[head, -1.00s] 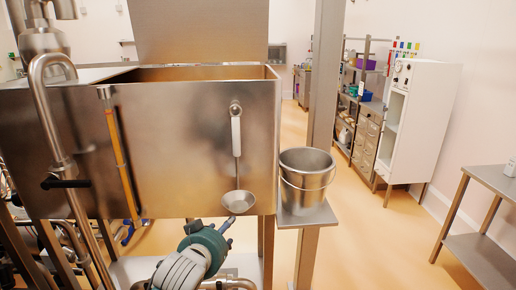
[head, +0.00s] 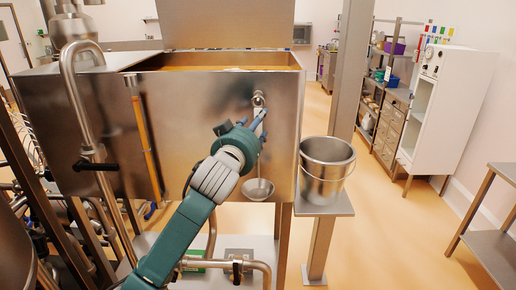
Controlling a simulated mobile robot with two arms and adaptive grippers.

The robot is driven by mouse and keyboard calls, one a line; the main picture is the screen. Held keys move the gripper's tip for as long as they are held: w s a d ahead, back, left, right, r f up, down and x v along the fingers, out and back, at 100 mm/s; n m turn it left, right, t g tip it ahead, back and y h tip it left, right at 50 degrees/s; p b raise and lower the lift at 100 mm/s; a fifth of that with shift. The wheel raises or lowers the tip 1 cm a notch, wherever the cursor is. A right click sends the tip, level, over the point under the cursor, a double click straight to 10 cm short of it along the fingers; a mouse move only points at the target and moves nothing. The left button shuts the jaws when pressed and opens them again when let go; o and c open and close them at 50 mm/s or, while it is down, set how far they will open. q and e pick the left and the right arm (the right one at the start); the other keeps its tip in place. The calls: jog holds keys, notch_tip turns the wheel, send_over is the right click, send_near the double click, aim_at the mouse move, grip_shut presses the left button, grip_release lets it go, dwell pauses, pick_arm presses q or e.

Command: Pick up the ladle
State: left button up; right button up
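The ladle hangs from a round peg on the front wall of the steel hopper (head: 200,110). Its pale handle (head: 262,112) is upright and its round steel bowl (head: 258,189) hangs below. My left gripper (head: 241,124) is in front of the hopper wall at the height of the handle. Its fingers look spread, with the right finger overlapping the handle in the picture. I cannot tell whether it touches the handle. Part of the handle and stem is hidden behind the gripper. My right gripper is not in view.
A steel bucket (head: 325,172) stands on a small shelf (head: 325,208) right of the ladle, by a metal post (head: 349,70). A bent pipe (head: 75,110) stands at the left. A white cabinet (head: 432,110) and a steel table (head: 490,245) are at the right, with open floor between.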

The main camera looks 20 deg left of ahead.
pick_arm(q)
jog(key=w+p, duration=0.1)
jog(key=w, duration=0.1)
jog(key=w+p, duration=0.1)
jog(key=w, duration=0.1)
jog(key=shift+w+f+p, duration=0.2)
jog(key=shift+w+p, duration=0.1)
jog(key=shift+w, duration=0.05)
jog(key=shift+s+r, duration=0.1)
grip_shut()
